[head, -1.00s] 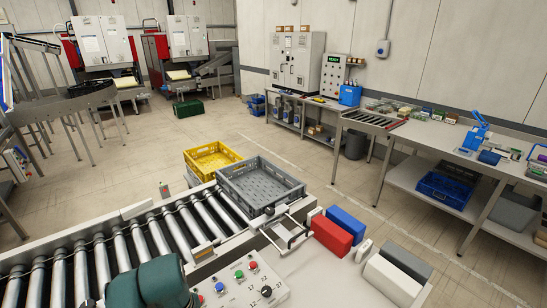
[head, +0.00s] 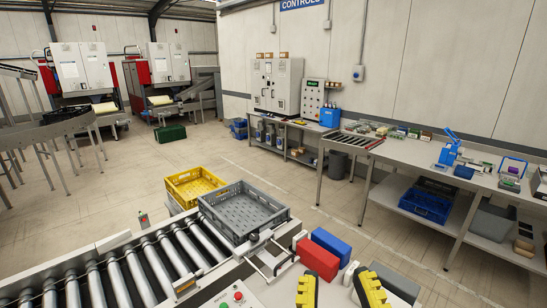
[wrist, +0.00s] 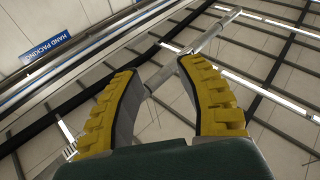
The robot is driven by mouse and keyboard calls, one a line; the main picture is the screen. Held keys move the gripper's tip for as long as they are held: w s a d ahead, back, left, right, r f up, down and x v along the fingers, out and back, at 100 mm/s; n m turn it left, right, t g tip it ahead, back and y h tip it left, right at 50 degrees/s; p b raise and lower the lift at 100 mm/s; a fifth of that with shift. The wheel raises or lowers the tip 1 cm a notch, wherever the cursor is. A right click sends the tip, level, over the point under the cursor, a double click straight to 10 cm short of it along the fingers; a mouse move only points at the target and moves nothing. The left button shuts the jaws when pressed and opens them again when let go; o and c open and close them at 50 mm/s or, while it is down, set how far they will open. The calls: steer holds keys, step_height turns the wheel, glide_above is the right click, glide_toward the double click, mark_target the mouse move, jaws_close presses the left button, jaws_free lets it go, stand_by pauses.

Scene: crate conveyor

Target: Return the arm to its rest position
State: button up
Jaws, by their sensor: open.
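My gripper (head: 339,291) shows at the bottom edge of the head view, its two yellow ridged fingers apart with nothing between them. It is above the near end of the conveyor area, in front of the red and blue blocks. In the wrist view my gripper (wrist: 163,72) is open and empty, its fingers set against the ceiling beams and upper wall. The rest of my arm is out of the head view.
A grey crate (head: 240,233) sits at the end of the roller conveyor (head: 120,275), with a yellow crate (head: 183,199) behind it. A red block (head: 317,262) and a blue block (head: 332,245) stand to the right. A long workbench (head: 400,160) lines the right wall. The middle floor is clear.

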step_height(320, 180, up, 22)
steer(key=s+m+t+p, duration=0.1)
steer(key=p, duration=1.9)
steer(key=shift+m, duration=0.4)
